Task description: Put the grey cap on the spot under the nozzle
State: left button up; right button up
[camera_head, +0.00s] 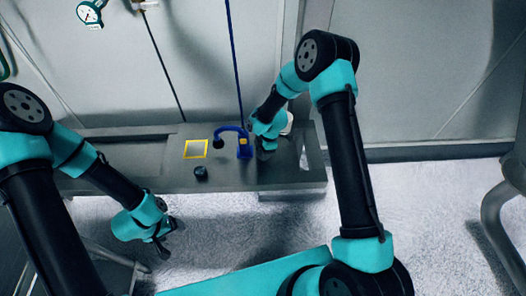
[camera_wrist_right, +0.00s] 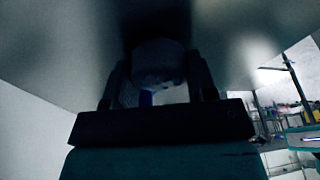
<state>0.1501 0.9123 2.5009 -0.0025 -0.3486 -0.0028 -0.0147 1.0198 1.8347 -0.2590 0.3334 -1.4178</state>
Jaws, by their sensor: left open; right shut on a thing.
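A yellow square outline (camera_head: 195,149) marks a spot on the grey bench. A blue arched nozzle (camera_head: 232,130) stands right of it, its dark tip over the square's right side. My right gripper (camera_head: 266,146) is low over the bench, just right of the nozzle's stand. In the right wrist view, its fingers (camera_wrist_right: 160,68) are shut on a round pale grey thing (camera_wrist_right: 158,60), probably the grey cap; its shape is dim. A small dark round object (camera_head: 201,173) sits on the bench in front of the square. My left gripper (camera_head: 164,240) is open and empty, in front of the bench.
The grey bench (camera_head: 165,179) is clear left of the square. A white object (camera_head: 288,122) stands partly hidden behind my right wrist. A wall rises behind the bench, with a gauge (camera_head: 90,13) at upper left. A bent metal tube (camera_head: 491,215) stands far right.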

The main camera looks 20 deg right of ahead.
jog(key=shift+f, duration=0.15)
jog(key=o, duration=0.9)
jog(key=v, duration=1.2)
jog(key=shift+o, duration=0.4)
